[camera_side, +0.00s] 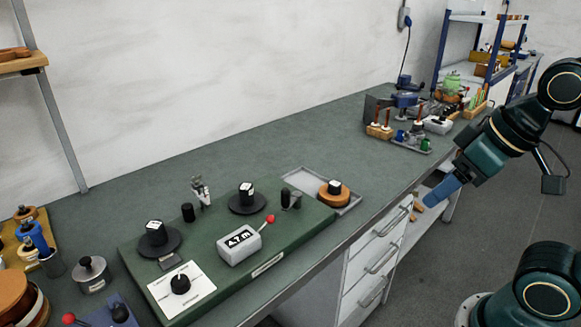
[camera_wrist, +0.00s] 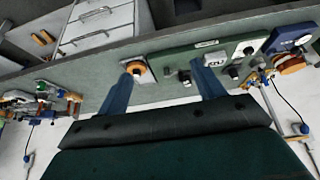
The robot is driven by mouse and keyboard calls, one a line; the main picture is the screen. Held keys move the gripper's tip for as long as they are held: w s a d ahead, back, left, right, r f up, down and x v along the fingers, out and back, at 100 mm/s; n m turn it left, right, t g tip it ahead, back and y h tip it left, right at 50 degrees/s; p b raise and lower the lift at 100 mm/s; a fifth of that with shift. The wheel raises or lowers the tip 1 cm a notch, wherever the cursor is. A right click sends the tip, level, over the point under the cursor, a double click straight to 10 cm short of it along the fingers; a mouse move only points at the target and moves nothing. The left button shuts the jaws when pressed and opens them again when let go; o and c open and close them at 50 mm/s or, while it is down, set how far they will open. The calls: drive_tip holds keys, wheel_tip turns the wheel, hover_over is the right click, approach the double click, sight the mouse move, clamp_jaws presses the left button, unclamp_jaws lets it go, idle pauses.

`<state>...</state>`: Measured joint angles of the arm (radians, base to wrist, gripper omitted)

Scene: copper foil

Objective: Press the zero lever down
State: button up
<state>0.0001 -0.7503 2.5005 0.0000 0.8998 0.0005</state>
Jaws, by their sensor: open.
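A white counter box (camera_side: 239,246) with a dark display stands on the green base (camera_side: 208,240). A short lever with a red ball knob (camera_side: 270,219) sticks up from its right end, and I take this to be the zero lever. My gripper (camera_side: 432,194) hangs to the right, beyond the bench's front edge, well apart from the lever. In the wrist view my gripper (camera_wrist: 162,92) shows two blue fingers spread wide with nothing between them. The lever is too small to make out there.
Two dark round spool holders (camera_side: 247,200) (camera_side: 158,240) flank the counter's back. A grey tray (camera_side: 298,174) holds an orange spool (camera_side: 334,194), also in the wrist view (camera_wrist: 138,70). A white dial plate (camera_side: 182,289) sits front left. Tools (camera_side: 410,128) crowd the far end. The bench's middle is clear.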

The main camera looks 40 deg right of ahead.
clamp_jaws()
idle(1.5)
